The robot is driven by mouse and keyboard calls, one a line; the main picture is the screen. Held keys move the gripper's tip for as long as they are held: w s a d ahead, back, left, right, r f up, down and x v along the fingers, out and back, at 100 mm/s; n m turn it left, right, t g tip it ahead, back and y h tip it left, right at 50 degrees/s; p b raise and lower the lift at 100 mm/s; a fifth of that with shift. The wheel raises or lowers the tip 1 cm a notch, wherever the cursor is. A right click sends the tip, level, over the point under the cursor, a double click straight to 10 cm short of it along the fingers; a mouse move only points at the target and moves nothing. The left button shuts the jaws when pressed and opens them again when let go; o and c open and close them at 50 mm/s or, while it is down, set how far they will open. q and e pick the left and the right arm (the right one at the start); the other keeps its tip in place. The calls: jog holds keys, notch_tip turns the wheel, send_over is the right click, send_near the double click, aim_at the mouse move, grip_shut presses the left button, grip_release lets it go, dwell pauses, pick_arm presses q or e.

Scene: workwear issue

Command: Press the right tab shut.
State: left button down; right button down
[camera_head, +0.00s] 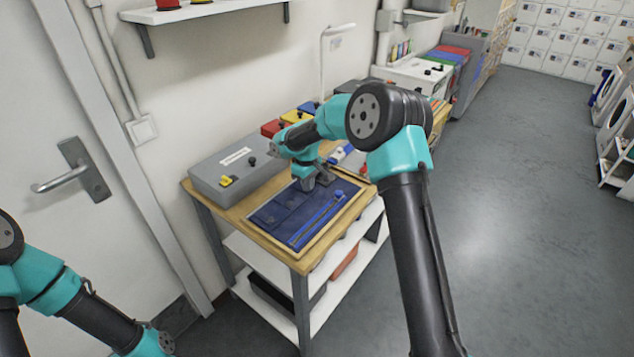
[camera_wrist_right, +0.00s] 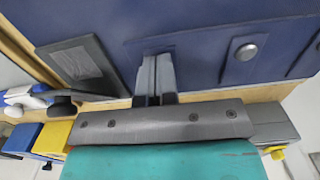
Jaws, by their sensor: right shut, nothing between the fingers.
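A dark blue workwear piece (camera_head: 268,213) lies flat on the table and fills the top of the right wrist view (camera_wrist_right: 200,25). In that view a strip-like tab with a round metal snap (camera_wrist_right: 246,52) lies right of my fingers, and part of another tab shows at the right edge. My right gripper (camera_head: 322,186) is over the far edge of the blue piece. Its fingers (camera_wrist_right: 157,70) are shut and empty, with tips at the fabric near a raised flap edge; I cannot tell whether they touch. Which tab is the right one is unclear. My left gripper is out of view.
A bright blue bar (camera_head: 317,222) lies along the near-right side of the wooden table (camera_head: 292,262). A grey box (camera_head: 235,170) with a yellow knob stands at the back left. Red, yellow and blue boxes stand behind. A dark-framed grey plate (camera_wrist_right: 82,62) lies beside my fingers.

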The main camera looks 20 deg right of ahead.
jog(key=shift+a+r, duration=0.1)
jog(key=shift+r, duration=0.1)
jog(key=shift+r, duration=0.65)
notch_tip(320, 180, up, 14)
jog(key=shift+s+d, duration=0.2)
dwell(0.5)
dwell(0.3)
